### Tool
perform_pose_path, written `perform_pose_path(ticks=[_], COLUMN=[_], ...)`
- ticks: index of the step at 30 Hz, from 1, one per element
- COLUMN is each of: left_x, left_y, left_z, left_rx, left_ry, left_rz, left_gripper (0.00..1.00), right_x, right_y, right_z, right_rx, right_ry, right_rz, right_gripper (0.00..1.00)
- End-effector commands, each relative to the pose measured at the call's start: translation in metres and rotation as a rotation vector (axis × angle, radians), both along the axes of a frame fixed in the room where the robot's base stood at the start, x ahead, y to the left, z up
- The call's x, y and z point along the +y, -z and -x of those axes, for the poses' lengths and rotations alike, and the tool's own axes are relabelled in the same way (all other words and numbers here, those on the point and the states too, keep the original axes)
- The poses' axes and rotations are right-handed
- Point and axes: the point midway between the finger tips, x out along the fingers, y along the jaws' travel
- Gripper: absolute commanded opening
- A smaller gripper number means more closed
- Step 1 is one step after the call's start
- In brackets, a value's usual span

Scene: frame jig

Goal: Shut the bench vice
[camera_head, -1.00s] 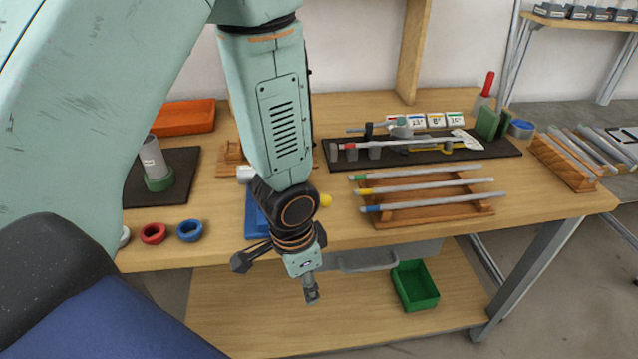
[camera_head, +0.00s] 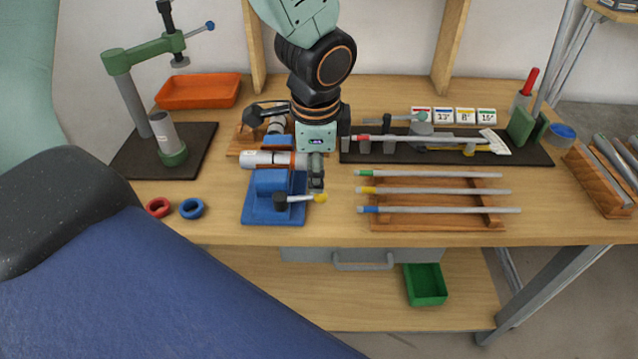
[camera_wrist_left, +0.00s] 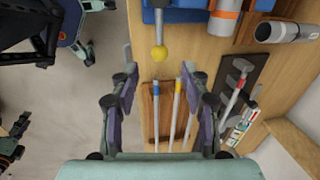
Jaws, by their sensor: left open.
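The blue bench vice (camera_head: 268,182) stands near the front of the bench, left of centre in the head view. Its grey handle (camera_head: 297,199) points right and ends in a yellow knob (camera_head: 320,198). The left wrist view also shows the vice (camera_wrist_left: 180,14) at the top, with the yellow knob (camera_wrist_left: 158,53) just beyond the fingertips. My left gripper (camera_head: 317,184) points down just behind the knob; in its wrist view the fingers (camera_wrist_left: 162,82) are apart with nothing between them. I cannot tell how wide the vice jaws stand. My right gripper is not in view.
A rack of several rods (camera_head: 435,190) lies right of the vice. A white and orange cylinder (camera_head: 262,159) lies just behind it. Red (camera_head: 158,207) and blue (camera_head: 192,208) rings lie at left. A dark tool tray (camera_head: 400,155) is behind the rods. Bench front is clear.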

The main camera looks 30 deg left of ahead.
Motion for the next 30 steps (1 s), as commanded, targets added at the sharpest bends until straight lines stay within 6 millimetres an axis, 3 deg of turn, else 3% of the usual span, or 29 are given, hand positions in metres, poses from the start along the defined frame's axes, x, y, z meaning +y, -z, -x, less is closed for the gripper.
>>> perform_pose_path(ticks=[4,16,29,30], left_x=[0.002,0.01,0.01,0.01], left_y=[0.01,0.068,0.076,0.076], left_z=[0.001,-0.008,-0.012,-0.012], left_rx=[0.003,0.001,0.0,0.0], left_ry=[0.005,0.004,0.001,0.001], left_rz=[-0.001,0.0,0.0,0.0], left_gripper=[0.46,0.46,0.46,0.43], right_x=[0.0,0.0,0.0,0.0], right_y=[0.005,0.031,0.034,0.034], right_z=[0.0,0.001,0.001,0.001], right_rx=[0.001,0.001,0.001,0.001], right_ry=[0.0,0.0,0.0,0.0], right_rz=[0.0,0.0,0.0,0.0], right_gripper=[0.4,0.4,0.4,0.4])
